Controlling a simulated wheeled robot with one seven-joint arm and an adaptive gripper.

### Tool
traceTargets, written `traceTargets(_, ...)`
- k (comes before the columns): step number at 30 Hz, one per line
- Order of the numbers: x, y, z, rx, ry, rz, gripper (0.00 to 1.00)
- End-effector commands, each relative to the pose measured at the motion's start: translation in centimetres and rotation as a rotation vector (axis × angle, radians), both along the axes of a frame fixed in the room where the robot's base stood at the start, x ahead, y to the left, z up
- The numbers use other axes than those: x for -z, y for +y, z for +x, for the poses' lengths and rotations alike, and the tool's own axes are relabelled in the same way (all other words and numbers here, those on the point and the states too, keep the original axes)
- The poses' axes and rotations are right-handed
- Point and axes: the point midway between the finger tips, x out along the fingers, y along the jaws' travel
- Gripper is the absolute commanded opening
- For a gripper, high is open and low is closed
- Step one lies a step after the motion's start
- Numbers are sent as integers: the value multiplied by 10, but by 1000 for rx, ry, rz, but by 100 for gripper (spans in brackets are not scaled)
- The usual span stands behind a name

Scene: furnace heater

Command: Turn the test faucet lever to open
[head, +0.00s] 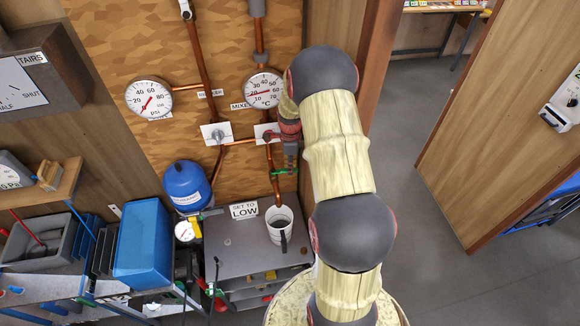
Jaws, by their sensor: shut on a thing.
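The test faucet (275,190) is a copper pipe running down the wooden panel to above a white mug. A small green lever (282,172) sits across this pipe. My gripper (290,168) reaches down from the wrist beside the pipe, with its tips at the right part of the green lever. It is shut on the lever. The fingers are small and dark here, and the exact contact is hard to see. The white mug (280,228) stands upright under the pipe end on a grey bench top.
A PSI gauge (149,98) and a °C gauge (262,88) hang on the panel. Below them are a grey knob (217,135) on a white plate and a blue tank (186,186). A "SET TO LOW" sign (244,210) stands behind the bench top. Open floor (440,240) lies to the right.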

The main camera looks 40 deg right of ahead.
Motion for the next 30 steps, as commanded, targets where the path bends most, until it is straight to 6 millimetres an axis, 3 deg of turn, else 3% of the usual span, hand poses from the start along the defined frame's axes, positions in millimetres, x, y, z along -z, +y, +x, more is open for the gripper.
traceTargets(18, 1, 29, -18, 533, -2, -1, 0)
traceTargets(30, 0, 40, -20, 705, -1, 0, 0)
